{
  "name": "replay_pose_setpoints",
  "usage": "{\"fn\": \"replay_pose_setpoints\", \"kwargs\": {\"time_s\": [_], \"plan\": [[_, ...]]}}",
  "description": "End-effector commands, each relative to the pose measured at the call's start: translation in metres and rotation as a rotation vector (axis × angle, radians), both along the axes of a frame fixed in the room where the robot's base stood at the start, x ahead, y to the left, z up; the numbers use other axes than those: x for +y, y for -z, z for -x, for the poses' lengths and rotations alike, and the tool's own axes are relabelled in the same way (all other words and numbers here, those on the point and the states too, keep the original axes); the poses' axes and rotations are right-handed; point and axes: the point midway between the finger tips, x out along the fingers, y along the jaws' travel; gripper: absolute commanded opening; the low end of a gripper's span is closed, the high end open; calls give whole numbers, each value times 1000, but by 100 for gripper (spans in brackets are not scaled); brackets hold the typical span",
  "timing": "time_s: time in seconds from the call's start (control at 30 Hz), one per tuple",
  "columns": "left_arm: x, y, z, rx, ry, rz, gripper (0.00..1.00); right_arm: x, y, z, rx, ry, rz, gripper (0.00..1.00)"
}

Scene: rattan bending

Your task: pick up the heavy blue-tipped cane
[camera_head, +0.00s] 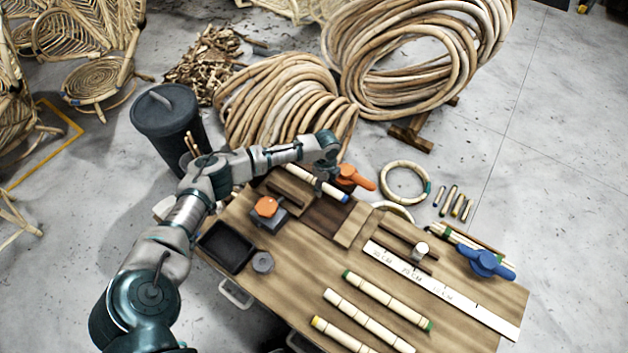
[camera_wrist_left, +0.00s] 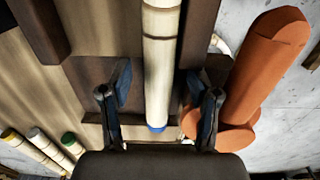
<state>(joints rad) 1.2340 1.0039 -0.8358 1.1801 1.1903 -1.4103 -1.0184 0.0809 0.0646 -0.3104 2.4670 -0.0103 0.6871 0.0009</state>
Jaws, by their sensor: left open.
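The blue-tipped cane (camera_head: 300,176) lies at the far edge of the wooden workbench, its blue end (camera_head: 344,198) pointing right. In the left wrist view the cane (camera_wrist_left: 160,60) runs between my fingers, with its blue tip (camera_wrist_left: 157,128) low in the picture. My left gripper (camera_wrist_left: 160,105) is open, one finger on each side of the cane, with gaps showing. In the head view my left gripper (camera_head: 321,180) is over the cane and hides part of it. My right gripper is not in view.
An orange-handled tool (camera_head: 352,179) sits close to the cane; its handle (camera_wrist_left: 262,70) stands right of my fingers. Dark blocks flank the cane. An orange-knobbed device (camera_head: 268,207), black tray (camera_head: 228,246), ruler (camera_head: 440,289), blue tool (camera_head: 487,263) and green-tipped cane (camera_head: 388,300) share the workbench (camera_head: 300,268).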

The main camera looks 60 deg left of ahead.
Motion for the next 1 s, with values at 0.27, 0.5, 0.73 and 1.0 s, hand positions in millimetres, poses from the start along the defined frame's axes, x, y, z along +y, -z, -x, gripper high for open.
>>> {"fn": "replay_pose_setpoints", "kwargs": {"time_s": [0.27, 0.5, 0.73, 1.0], "plan": [[1, 2, 0, 0, 0, 4, 0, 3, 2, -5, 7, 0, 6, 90], [1, 3, 0, 2, 0, 3, 0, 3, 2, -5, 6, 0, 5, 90], [2, -33, -2, -10, -1, 3, 0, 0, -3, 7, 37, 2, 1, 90], [1, -89, -2, -8, -1, 0, 0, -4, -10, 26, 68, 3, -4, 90]]}}
